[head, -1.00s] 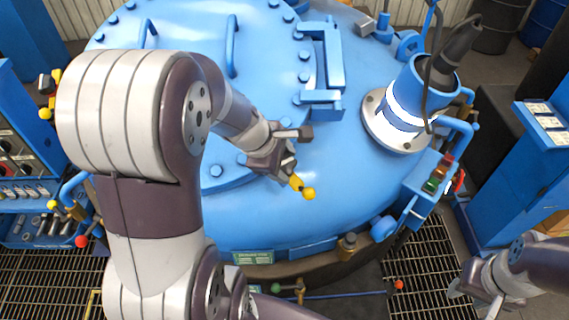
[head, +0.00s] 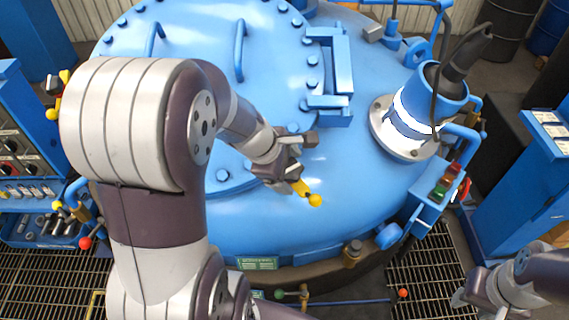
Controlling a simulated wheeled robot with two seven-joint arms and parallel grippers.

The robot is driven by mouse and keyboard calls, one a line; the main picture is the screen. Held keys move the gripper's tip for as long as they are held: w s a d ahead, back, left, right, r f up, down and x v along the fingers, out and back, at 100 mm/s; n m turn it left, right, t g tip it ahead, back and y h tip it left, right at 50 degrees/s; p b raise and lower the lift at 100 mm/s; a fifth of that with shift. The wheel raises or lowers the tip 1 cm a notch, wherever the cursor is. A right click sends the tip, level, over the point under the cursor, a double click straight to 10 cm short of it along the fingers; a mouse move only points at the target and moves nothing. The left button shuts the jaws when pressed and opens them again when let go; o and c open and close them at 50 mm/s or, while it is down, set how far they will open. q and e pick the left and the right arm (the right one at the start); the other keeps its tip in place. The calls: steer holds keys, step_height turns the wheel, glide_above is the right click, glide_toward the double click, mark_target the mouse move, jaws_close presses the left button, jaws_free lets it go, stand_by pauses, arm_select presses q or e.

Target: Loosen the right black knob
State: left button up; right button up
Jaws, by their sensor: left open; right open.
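I cannot pick out the right black knob with certainty. Small dark round controls (head: 10,170) show on the blue cabinet at the left edge, too small to tell apart. My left gripper (head: 302,158) is open over the front of the large blue furnace lid (head: 275,120). A yellow lever with a ball end (head: 314,200) shows just beside its lower finger; I cannot tell whether they touch. My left arm covers the lid's left side. My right gripper (head: 476,304) is open at the bottom right, above the floor grating and apart from the furnace.
A blue cylinder (head: 448,82) with a dark cable stands on the lid's right. A box with coloured buttons (head: 444,185) is at the furnace's right side. A blue cabinet (head: 525,195) stands at the right. Grating (head: 425,275) shows in front.

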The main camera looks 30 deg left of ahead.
arm_select(q)
steer(key=v, duration=1.2)
steer(key=shift+s+a+r, duration=0.1)
steer(key=shift+s+r, duration=0.05)
steer(key=shift+s, duration=0.05)
